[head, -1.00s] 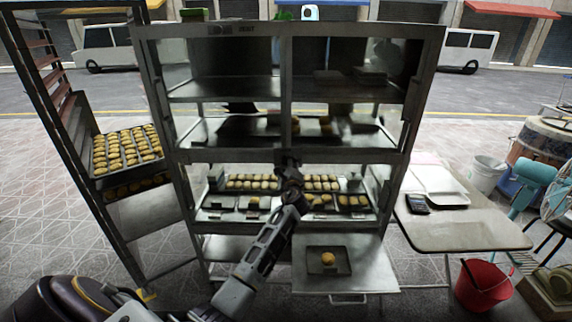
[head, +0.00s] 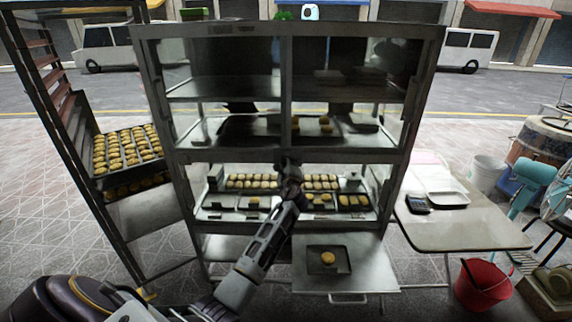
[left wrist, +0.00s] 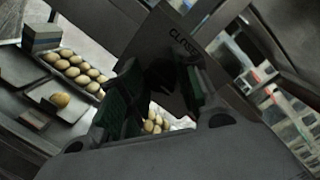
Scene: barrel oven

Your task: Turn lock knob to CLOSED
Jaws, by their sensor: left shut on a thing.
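My left gripper (head: 288,163) reaches up to the middle of the display cabinet (head: 290,156), at the crossbar where the centre post meets it. In the left wrist view my left gripper (left wrist: 165,100) has its two green-padded fingers around a dark lock knob (left wrist: 163,76). Behind the knob is a metal plate (left wrist: 190,38) with lettering that seems to read "CLOSED". The knob is mostly in shadow, and its exact angle cannot be told. In the head view the gripper hides the knob. My right gripper is not in view.
Trays of buns (head: 252,182) stand on the cabinet's middle shelf. A pulled-out shelf (head: 345,283) below holds a small tray with one bun. A rack (head: 75,130) stands at the left, a side table (head: 465,228) and red bucket (head: 483,285) at the right.

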